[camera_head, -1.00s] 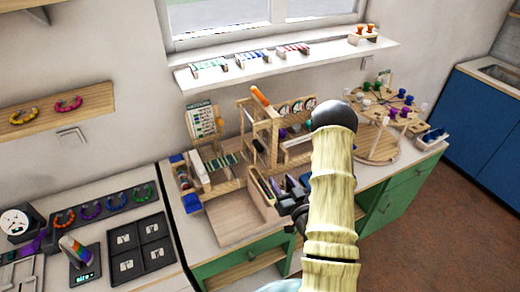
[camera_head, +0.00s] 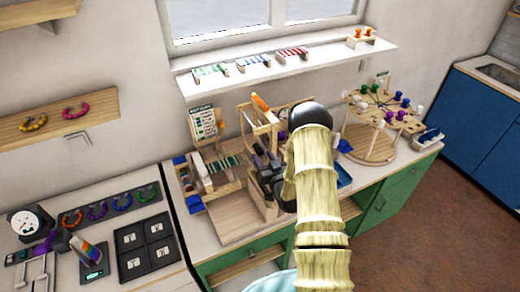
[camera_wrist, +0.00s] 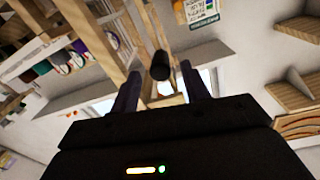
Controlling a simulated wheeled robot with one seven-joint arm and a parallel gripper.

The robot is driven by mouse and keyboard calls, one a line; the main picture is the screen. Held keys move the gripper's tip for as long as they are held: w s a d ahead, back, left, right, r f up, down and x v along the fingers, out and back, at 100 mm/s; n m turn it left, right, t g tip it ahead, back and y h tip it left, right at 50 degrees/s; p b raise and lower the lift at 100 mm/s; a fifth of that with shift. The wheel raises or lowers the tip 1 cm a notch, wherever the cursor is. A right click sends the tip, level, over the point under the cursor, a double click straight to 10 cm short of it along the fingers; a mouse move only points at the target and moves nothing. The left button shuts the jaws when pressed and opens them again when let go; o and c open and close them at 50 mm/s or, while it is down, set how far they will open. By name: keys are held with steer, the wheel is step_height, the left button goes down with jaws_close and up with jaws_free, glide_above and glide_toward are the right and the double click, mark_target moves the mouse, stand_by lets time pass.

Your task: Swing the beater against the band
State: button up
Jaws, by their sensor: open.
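A wooden loom-like frame (camera_head: 245,122) stands on the bench, with an orange-tipped stick (camera_head: 260,102) at its top. A striped green and dark strip (camera_head: 223,163), probably the band, lies at its left. My gripper (camera_head: 262,160) is at the frame's right front, partly hidden by my arm. In the wrist view my gripper (camera_wrist: 158,85) is open. A dark round knob (camera_wrist: 160,66), perhaps the beater's handle, shows between its fingers, in front of wooden bars (camera_wrist: 135,35). I cannot tell whether the fingers touch it.
A pattern card (camera_head: 203,123) stands at the back left of the bench. A round wooden stand with coloured spools (camera_head: 372,143) is at the right. A shelf (camera_head: 330,55) runs above. The wooden tray (camera_head: 232,215) in front is bare.

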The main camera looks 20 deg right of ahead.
mark_target(261, 155)
steer(key=shift+w+a+p, duration=0.15)
steer(key=shift+w+p, duration=0.3)
steer(key=shift+w, duration=1.2)
jaws_close()
